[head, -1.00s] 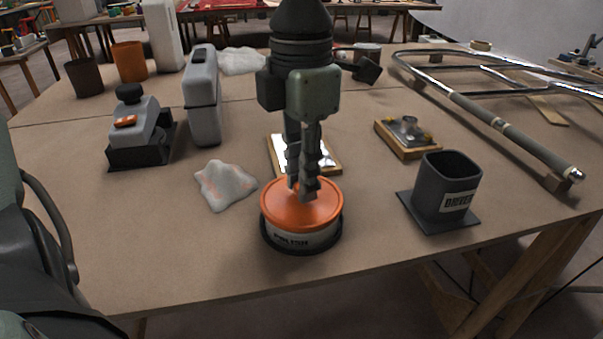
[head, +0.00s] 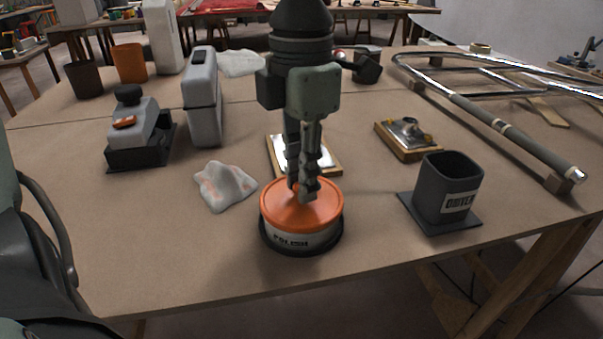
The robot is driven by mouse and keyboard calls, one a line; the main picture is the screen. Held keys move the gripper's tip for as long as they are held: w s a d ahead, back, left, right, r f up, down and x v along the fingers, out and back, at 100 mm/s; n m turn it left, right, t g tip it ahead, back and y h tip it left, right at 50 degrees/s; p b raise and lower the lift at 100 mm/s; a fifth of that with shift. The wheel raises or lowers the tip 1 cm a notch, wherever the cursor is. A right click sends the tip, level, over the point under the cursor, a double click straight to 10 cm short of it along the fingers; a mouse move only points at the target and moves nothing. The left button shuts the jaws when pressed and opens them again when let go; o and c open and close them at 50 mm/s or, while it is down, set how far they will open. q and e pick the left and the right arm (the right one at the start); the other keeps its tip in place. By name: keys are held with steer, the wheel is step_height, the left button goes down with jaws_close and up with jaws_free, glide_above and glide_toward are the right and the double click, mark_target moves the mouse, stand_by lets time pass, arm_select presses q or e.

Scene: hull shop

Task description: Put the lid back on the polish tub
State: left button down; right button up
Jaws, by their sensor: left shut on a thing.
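The polish tub (head: 306,241) is a low round pale tub with a label reading POLISH, in a dark round base near the table's front edge. The orange lid (head: 278,208) lies flat on top of the tub, covering its mouth. Whether it is fully seated I cannot tell. My left gripper (head: 305,191) points straight down over the lid, its fingertips at the lid's middle. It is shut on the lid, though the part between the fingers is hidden. My right gripper is not in view.
A crumpled pale cloth (head: 224,186) lies left of the tub. A dark holder (head: 445,190) stands to the right. A framed plate (head: 330,158) lies behind the gripper, and a small wooden-based fitting (head: 408,138) farther right. A grey bottle (head: 203,100) stands at the back left.

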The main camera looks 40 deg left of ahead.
arm_select(q)
steer(key=shift+f+b, duration=0.2)
steer(key=shift+b, duration=0.55)
stand_by(0.7)
stand_by(0.3)
steer(key=c, duration=1.3)
jaws_free()
steer(key=shift+o, duration=0.2)
steer(key=o, duration=0.4)
steer(key=shift+r, duration=0.1)
steer(key=shift+r+p, duration=2.05)
steer(key=shift+r, duration=1.4)
